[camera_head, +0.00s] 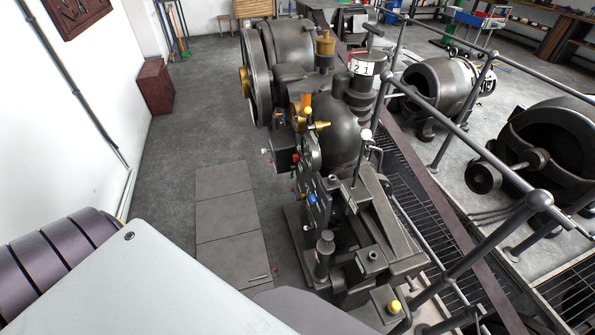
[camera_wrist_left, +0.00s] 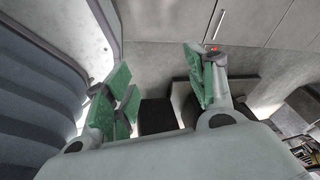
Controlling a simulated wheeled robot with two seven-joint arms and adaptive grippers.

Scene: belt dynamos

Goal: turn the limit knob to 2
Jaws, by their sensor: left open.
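A dark cylinder with a white number band (camera_head: 364,66) stands on top of the dynamo machine (camera_head: 300,95); the digits 2 and 1 and a red mark show on the band. I cannot tell for sure whether this is the limit knob. A small panel (camera_head: 318,207) on the machine's near side carries a blue knob and red and green parts; its labels are too small to read. My left gripper (camera_wrist_left: 160,88) shows in the left wrist view, open and empty, its green-padded fingers wide apart above the floor. In the head view its fingers do not show.
More dark machines (camera_head: 440,82) stand beyond the railing. A reddish box (camera_head: 155,86) is by the white wall. Floor left of the machine is clear.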

